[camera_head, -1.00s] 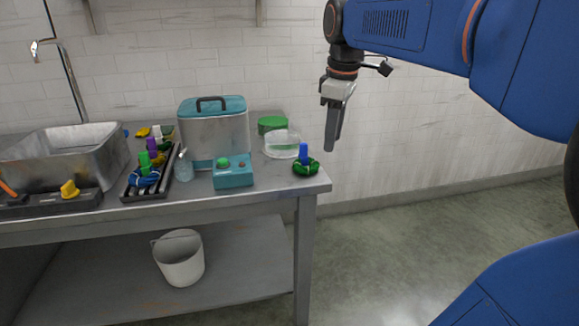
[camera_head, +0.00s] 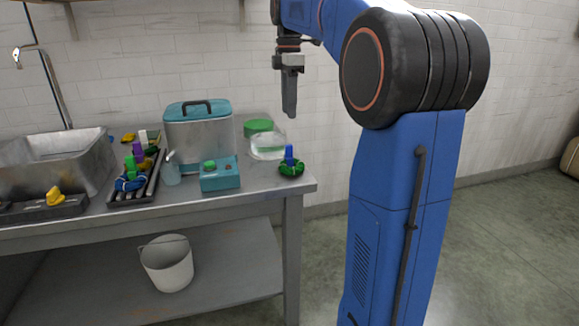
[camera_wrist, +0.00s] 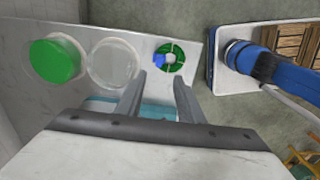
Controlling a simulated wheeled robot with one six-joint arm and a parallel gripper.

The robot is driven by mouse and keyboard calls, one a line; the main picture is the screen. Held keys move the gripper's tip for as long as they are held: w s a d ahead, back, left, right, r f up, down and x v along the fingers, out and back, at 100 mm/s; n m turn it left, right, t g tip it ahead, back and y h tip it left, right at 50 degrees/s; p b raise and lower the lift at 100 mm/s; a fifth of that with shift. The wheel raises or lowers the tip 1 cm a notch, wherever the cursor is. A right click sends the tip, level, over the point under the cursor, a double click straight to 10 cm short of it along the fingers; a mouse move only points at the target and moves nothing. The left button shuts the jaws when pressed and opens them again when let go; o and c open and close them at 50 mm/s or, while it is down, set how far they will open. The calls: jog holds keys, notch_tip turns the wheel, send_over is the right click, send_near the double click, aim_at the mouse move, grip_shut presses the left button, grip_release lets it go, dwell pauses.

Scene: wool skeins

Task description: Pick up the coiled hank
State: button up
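A green coiled hank (camera_head: 291,168) with dark bands lies flat near the right end of the steel table. A blue upright piece (camera_head: 289,152) stands at it; I cannot tell whether inside or just behind the ring. In the wrist view the hank (camera_wrist: 171,56) is a green ring beyond the fingertips, with blue (camera_wrist: 158,61) at its left side. My gripper (camera_head: 289,115) points down, above the table height and apart from the hank. In the wrist view my gripper (camera_wrist: 160,82) has its two fingers spread with nothing between them.
A clear tub (camera_head: 267,145), a green-lidded tub (camera_head: 258,127), a teal control box (camera_head: 220,178) and a teal-lidded steel tank (camera_head: 198,130) stand left of the hank. A black rack (camera_head: 135,190) holds several coloured pieces. Bare tabletop surrounds the hank's front and right.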

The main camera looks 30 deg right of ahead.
aim_at(289, 145)
notch_tip(289, 145, down, 14)
jog(key=shift+w+r, duration=0.1)
grip_shut()
dwell(0.6)
